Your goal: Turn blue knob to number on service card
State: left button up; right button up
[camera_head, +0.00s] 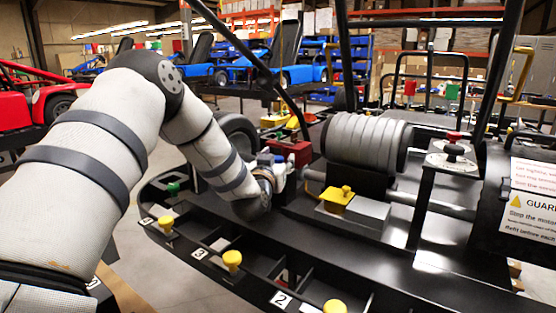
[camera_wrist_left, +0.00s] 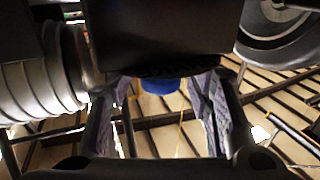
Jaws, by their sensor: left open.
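In the left wrist view, a blue round part (camera_wrist_left: 160,86), which looks like the blue knob, shows below a dark block, between my two fingers and beyond them. My left gripper (camera_wrist_left: 166,115) is open, with the fingers apart on either side of it; I cannot tell whether they touch it. In the head view my left gripper (camera_head: 284,168) is at the kart, left of the grey ribbed cylinder, and a small blue patch (camera_head: 265,158) shows beside it. A white card with red lines (camera_head: 535,174) is at the right edge; its text is cut off and no number is readable. My right gripper is not in view.
The grey ribbed cylinder (camera_head: 367,143) and a yellow-topped block (camera_head: 338,198) are close right of my gripper. A red box (camera_head: 289,152) is just behind it. Yellow knobs (camera_head: 232,260) stand along the black tray's front. A black dial post (camera_head: 453,150) stands farther right.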

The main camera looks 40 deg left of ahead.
pick_arm(q)
jog(key=shift+w+a, duration=0.1)
jog(key=shift+w, duration=0.05)
grip_shut()
